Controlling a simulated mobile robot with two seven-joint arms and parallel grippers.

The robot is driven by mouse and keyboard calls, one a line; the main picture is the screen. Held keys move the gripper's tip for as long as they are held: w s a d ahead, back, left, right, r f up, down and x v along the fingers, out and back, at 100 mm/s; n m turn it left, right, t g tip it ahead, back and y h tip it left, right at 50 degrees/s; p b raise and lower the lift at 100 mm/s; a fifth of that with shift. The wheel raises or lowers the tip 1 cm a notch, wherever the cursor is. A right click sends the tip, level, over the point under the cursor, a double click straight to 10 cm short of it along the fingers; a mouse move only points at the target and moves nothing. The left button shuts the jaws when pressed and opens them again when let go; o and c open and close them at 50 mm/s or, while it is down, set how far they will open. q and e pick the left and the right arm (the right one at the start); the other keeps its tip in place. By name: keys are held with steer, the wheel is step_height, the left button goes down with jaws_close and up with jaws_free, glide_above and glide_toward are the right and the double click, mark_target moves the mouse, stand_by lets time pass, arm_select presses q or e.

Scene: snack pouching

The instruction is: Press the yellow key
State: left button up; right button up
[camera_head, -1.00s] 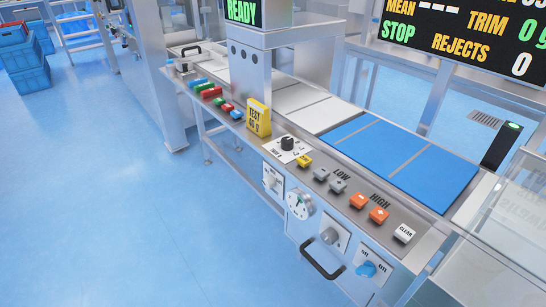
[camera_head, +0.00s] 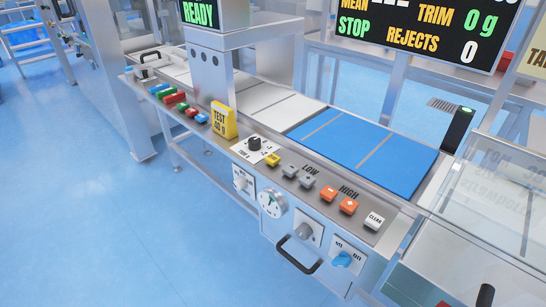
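The yellow key (camera_head: 272,159) is a small raised button on the sloping metal control panel (camera_head: 325,210). It sits just right of the white plate with a black knob (camera_head: 254,143) and left of two grey keys (camera_head: 290,170) near the word LOW. Nothing covers it. A larger yellow block marked TEST (camera_head: 223,121) stands further left on the panel edge. Neither of my grippers shows in the view.
Two orange keys (camera_head: 348,206) and a white CLEAR key (camera_head: 373,221) lie further right. A blue belt (camera_head: 365,150) runs behind the panel. A black handle (camera_head: 299,257) and a blue knob (camera_head: 342,259) project from the front. Open blue floor (camera_head: 120,230) lies at left.

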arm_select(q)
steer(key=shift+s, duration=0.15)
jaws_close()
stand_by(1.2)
